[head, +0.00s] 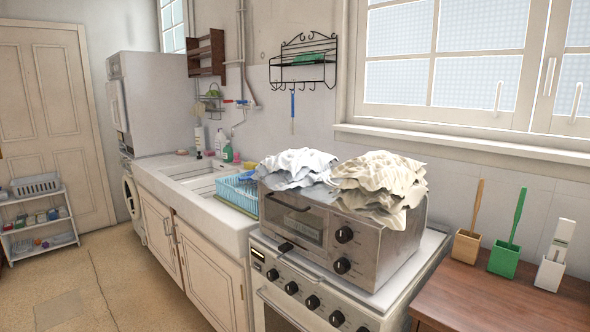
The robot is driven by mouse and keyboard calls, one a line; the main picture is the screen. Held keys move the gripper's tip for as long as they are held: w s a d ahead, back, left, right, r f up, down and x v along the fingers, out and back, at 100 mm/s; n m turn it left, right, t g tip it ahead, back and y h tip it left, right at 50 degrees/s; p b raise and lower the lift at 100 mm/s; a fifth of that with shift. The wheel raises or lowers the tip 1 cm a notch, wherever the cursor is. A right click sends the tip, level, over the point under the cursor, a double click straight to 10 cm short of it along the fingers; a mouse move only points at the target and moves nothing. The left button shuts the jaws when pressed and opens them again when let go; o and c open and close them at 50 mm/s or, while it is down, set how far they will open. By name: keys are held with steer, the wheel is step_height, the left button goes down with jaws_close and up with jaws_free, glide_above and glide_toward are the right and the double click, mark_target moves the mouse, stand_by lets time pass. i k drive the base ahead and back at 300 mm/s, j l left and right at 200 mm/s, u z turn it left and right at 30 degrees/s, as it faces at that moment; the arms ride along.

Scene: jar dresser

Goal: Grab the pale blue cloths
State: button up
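A crumpled stack of pale blue cloths (296,167) lies on top of a metal toaster oven (300,222), on its left part. A crumpled stack of cream cloths (380,178) lies right beside it on the same oven top, and the two stacks meet or nearly meet. The cream stack hangs a little over the oven's front edge. My gripper is not in view.
The toaster oven stands on a white stove (415,262). A blue dish rack (238,190) and sink (195,180) are to its left. A wooden dresser (500,300) at the right holds three brush holders, including a green one (503,261).

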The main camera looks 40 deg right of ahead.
mark_target(290, 168)
steer(key=i+j, duration=0.15)
steer(key=i, duration=0.45)
steer(key=i+j+z, duration=0.1)
steer(key=i, duration=0.5)
